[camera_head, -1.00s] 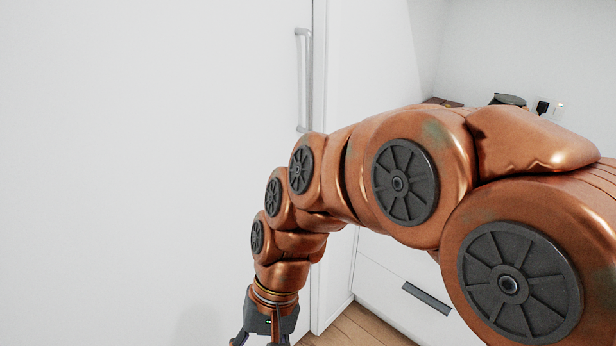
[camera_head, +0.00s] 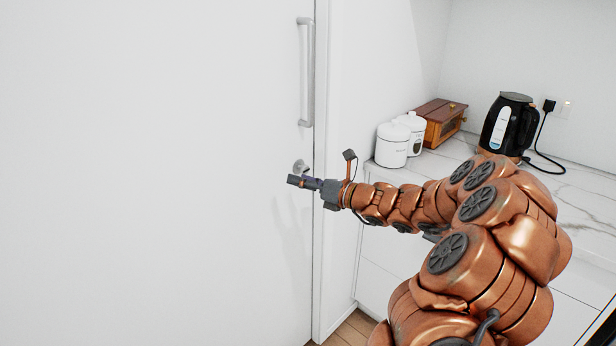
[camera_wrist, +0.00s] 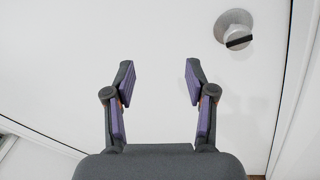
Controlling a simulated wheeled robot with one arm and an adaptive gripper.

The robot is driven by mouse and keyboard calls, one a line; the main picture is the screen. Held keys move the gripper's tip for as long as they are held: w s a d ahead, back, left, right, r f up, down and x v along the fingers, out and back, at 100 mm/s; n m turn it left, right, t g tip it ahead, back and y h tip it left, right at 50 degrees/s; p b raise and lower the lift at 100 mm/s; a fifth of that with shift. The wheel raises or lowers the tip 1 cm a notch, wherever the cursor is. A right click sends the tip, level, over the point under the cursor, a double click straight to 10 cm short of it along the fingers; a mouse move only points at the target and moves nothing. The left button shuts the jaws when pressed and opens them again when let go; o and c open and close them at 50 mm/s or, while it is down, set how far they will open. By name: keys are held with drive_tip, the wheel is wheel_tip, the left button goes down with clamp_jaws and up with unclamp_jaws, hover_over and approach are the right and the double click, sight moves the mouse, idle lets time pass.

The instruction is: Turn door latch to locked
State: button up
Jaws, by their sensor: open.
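The door latch is a small round metal knob on a round plate on the white door (camera_head: 150,150), below the long vertical handle (camera_head: 307,75). In the head view the latch (camera_head: 300,167) shows just above my gripper (camera_head: 292,181), which partly covers it. In the wrist view the latch (camera_wrist: 236,30) is at the upper right, with a dark bar across its knob that tilts slightly up to the right. My gripper (camera_wrist: 160,80) is open and empty in the wrist view, its fingertips left of and below the latch, apart from it in the picture.
The door's right edge and white frame (camera_head: 321,250) run close to the latch. On the marble counter (camera_head: 575,195) at the right stand white canisters (camera_head: 392,146), a wooden box (camera_head: 438,125) and a black kettle (camera_head: 508,125). The door face at the left is clear.

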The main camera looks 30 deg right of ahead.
sight(307, 170)
drive_tip(key=d+f+m+t+h, duration=0.2)
drive_tip(key=d+m+h, duration=0.15)
drive_tip(key=d, duration=0.45)
drive_tip(key=shift+m, duration=0.55)
drive_tip(key=shift+f+x, duration=0.15)
drive_tip(key=shift+x, duration=1.7)
drive_tip(key=shift+f+x, duration=0.15)
drive_tip(key=shift+x, duration=1.7)
drive_tip(key=shift+c, duration=0.3)
clamp_jaws()
